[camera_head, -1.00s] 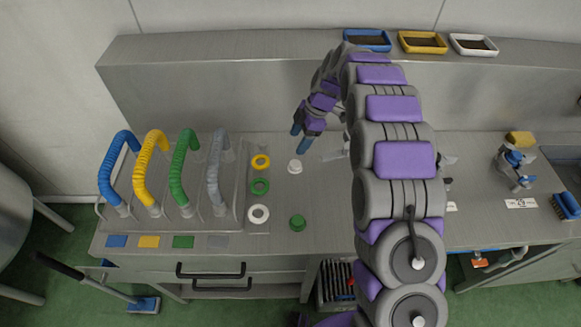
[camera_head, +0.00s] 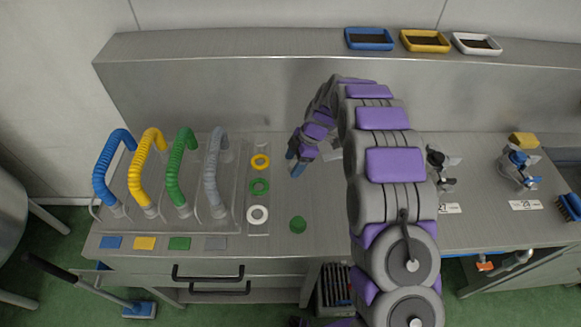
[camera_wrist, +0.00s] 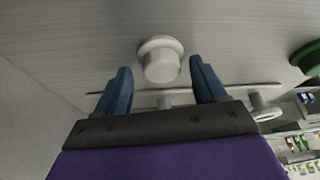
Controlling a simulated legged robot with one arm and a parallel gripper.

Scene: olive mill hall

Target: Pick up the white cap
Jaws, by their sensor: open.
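The white cap (camera_wrist: 160,62) stands on the steel bench top and shows in the wrist view as a small round piece with a wider flange. It lies between and slightly beyond the two blue fingertips of my gripper (camera_wrist: 161,72), with a gap on each side. My gripper is open and empty. In the head view my gripper (camera_head: 296,168) points down just above the bench, and the cap is hidden behind its fingers.
A green cap (camera_head: 298,225) stands nearer the bench's front edge. Valves (camera_head: 518,168) stand right. Trays (camera_head: 423,41) sit on the back ledge.

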